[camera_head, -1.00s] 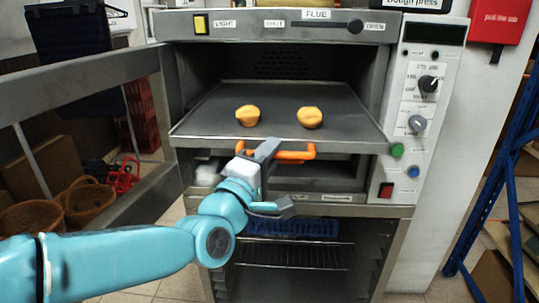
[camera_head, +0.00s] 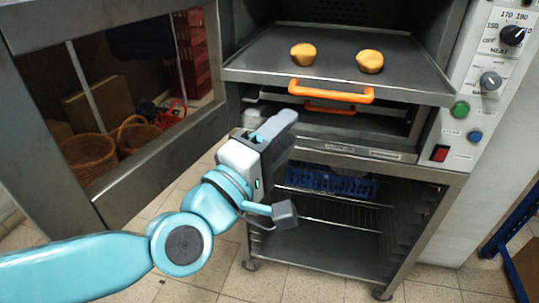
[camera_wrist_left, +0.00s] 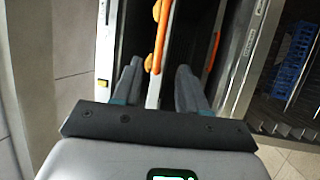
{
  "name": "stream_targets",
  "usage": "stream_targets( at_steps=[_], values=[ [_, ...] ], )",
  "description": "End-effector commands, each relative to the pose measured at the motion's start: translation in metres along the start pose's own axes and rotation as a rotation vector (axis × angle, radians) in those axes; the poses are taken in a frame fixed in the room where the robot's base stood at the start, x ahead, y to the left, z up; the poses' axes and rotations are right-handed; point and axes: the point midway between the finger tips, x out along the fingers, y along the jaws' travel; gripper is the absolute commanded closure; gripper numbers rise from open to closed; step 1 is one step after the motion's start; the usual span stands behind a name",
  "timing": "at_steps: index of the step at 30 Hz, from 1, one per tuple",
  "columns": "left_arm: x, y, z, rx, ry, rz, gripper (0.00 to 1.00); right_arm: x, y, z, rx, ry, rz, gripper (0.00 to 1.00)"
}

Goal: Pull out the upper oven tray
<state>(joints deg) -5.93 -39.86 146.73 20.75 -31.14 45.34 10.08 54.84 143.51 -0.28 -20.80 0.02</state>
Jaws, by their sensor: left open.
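The upper oven tray (camera_head: 330,65) is a dark flat sheet sticking out of the oven, with two yellow buns (camera_head: 303,54) (camera_head: 370,61) on it. Its orange handle (camera_head: 331,92) runs along the front edge. My left gripper (camera_head: 287,168) is open and empty, below and left of that handle, apart from it in the head view. In the left wrist view, the upper handle (camera_wrist_left: 158,42) lies ahead of the spread fingers (camera_wrist_left: 158,88), in line with the gap between them. My right gripper is not in view.
A second orange handle (camera_head: 330,108) sits just below the upper one. The oven door (camera_head: 165,160) hangs open at left. Below is a rack with a blue crate (camera_head: 325,182). The control panel (camera_head: 490,75) is at right. The tiled floor in front is free.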

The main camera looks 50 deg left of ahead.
Motion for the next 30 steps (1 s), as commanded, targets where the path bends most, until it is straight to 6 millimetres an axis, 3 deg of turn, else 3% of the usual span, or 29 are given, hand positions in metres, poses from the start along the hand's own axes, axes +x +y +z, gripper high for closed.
stream_targets(
  at_steps=[1, 10, 30],
  values=[
    [-0.011, -0.006, 0.001, -0.007, -0.007, 0.007, 0.58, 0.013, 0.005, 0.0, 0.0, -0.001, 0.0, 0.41],
    [-0.03, -0.001, 0.001, -0.003, -0.003, 0.004, 0.58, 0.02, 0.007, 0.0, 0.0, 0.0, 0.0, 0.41],
    [-0.033, -0.001, 0.0, -0.001, -0.003, 0.0, 0.58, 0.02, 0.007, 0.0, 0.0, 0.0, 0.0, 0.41]
  ],
)
